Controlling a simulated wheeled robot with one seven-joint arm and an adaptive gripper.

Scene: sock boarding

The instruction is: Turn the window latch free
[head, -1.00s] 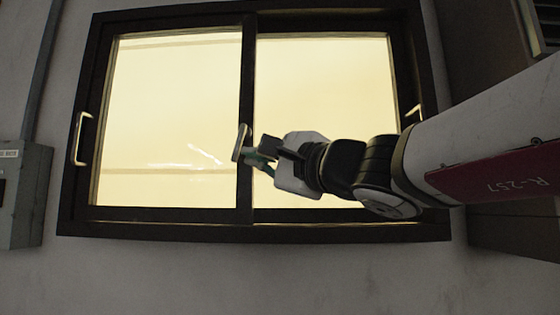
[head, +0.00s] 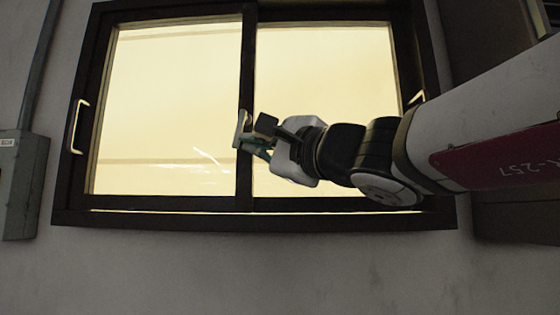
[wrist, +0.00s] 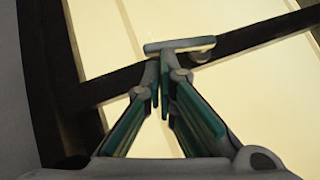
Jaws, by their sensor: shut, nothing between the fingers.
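The window latch (head: 240,128) is a pale grey lever on the dark middle post of the sliding window. In the head view it stands nearly upright, its top leaning slightly right. The wrist view shows the latch (wrist: 180,45) as a flat bar with a round knob beneath its right part. My gripper (head: 250,147) is just right of the latch's lower part. In the wrist view my gripper (wrist: 161,75) has its green-padded fingers drawn together at the tips, empty, right by the bar. I cannot tell whether the tips touch it.
The dark window frame (head: 160,216) surrounds two bright panes. A pale pull handle (head: 77,126) is on the left side, and another (head: 416,98) is on the right. A grey box (head: 22,185) hangs on the wall at far left. The wall below the window is clear.

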